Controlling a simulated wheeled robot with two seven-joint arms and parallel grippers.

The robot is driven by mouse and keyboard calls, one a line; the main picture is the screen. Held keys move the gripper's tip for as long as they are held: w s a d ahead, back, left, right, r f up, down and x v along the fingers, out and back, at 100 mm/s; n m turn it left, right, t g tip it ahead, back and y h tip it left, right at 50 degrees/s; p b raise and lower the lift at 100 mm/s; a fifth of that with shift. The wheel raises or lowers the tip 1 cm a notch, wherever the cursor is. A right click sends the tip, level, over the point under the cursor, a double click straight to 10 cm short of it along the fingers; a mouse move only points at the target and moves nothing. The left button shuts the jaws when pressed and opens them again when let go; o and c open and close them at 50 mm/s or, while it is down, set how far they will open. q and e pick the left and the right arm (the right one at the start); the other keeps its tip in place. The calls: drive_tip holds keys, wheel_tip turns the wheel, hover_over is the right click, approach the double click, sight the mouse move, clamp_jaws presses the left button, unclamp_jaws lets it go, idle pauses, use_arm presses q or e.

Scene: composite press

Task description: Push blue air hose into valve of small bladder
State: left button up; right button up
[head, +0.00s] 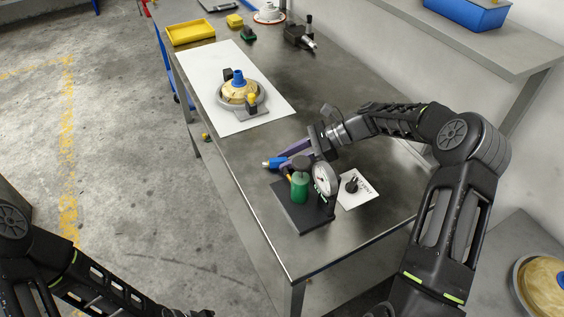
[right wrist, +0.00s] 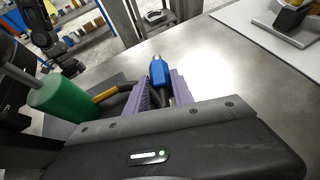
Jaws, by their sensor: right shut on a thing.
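The blue air hose end (head: 270,163) is held between the purple fingers of my right gripper (head: 292,153). It also shows in the right wrist view (right wrist: 159,69), its blue tip pointing away past the fingertips. The hose runs back beside a green cylinder. A round tan bladder (head: 232,96) with a blue piece on top sits in a grey ring on a white sheet (head: 208,66), well away from the hose tip. I cannot make out its valve. My left arm shows at the lower left, but its gripper does not.
A dark base plate (head: 285,212) with the green cylinder (head: 300,188) and a pressure gauge (head: 324,179) stands by my right gripper. A yellow tray (head: 191,32) and tools lie at the back. Another tan round part (head: 540,290) is at lower right. The bench between hose and sheet is clear.

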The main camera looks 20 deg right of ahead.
clamp_jaws()
drive_tip(key=shift+r+p, duration=0.5)
idle(0.6)
drive_tip(key=shift+r+p, duration=1.8)
drive_tip(key=shift+r, duration=0.65)
drive_tip(key=shift+o, duration=1.2)
unclamp_jaws()
clamp_jaws()
